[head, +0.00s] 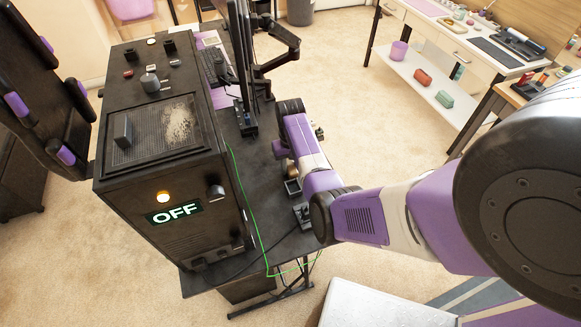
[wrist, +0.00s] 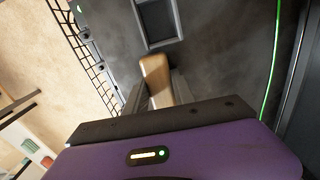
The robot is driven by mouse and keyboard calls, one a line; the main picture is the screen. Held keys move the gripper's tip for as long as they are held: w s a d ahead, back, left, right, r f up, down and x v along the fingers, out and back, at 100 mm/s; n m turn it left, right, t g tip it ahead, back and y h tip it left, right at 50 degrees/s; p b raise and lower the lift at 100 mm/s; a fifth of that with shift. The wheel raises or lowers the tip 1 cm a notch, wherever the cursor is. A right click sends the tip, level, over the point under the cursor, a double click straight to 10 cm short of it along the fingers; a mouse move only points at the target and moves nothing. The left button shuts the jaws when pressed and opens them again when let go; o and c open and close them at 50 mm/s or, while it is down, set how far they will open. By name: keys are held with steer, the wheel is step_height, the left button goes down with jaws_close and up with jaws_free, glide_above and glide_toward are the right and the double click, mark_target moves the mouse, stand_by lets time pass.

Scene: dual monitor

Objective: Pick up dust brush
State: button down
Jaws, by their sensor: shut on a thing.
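The dust brush (wrist: 156,72) shows in the wrist view as a tan, wood-coloured piece with a rounded end. My gripper (wrist: 159,88) is shut on it, with its dark fingers on either side. The lower part of the brush is hidden by the fingers and the gripper body, and its bristles cannot be seen. In the head view my arm reaches over the right part of the black desk (head: 284,250). My gripper is mostly hidden there behind the arm, and I cannot make out the brush clearly.
A small square tray (wrist: 179,40) lies just beyond the brush. A green cable (wrist: 271,62) runs along the right in the wrist view. Carpet (head: 385,125) lies open beyond.

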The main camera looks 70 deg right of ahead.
mark_target(291, 165)
step_height(291, 165, up, 20)
steer(key=p, duration=0.4)
steer(key=shift+r+p, duration=0.2)
steer(key=shift+p, duration=0.15)
